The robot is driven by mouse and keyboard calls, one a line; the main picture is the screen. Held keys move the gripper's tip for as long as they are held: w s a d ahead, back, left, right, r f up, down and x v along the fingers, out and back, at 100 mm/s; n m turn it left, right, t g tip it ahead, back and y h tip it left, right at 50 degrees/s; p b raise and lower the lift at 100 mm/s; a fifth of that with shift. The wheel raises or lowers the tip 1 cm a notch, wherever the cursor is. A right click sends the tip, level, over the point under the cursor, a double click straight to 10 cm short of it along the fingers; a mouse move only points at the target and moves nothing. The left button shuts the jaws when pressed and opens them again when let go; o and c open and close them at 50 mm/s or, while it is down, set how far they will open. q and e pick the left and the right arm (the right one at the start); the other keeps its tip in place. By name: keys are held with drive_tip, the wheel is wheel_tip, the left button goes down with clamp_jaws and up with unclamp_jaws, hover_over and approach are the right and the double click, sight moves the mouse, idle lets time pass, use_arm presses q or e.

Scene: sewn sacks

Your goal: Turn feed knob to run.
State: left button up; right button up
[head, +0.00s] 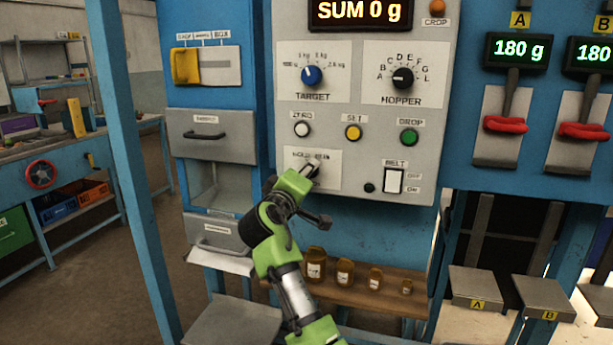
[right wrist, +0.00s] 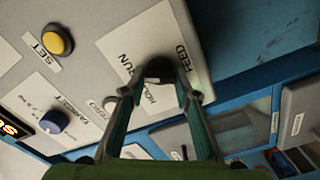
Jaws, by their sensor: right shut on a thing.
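The feed knob (right wrist: 159,69) is a small dark knob on a white label plate marked HOLD and RUN, low on the grey control panel (head: 375,133). My right gripper (right wrist: 160,88) is shut on the knob, one finger on each side of it. In the head view my right gripper (head: 308,176) reaches up to the plate from below and covers most of the knob and part of its lettering. I cannot tell which mark the knob points to. My left gripper is in neither view.
Above are white, yellow (head: 354,132) and green (head: 409,138) buttons and the target (head: 312,76) and hopper (head: 402,78) knobs. A belt switch (head: 394,181) is to the right. Below, a wooden shelf (head: 385,296) holds several brass weights. A grey drawer (head: 207,137) is at left.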

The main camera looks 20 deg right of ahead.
drive_tip(key=shift+f, duration=0.15)
drive_tip(key=o, duration=1.1)
drive_tip(key=shift+s+a, duration=0.1)
drive_tip(key=v, duration=0.7)
drive_tip(key=shift+s+a, duration=0.1)
drive_tip(key=shift+s, duration=0.05)
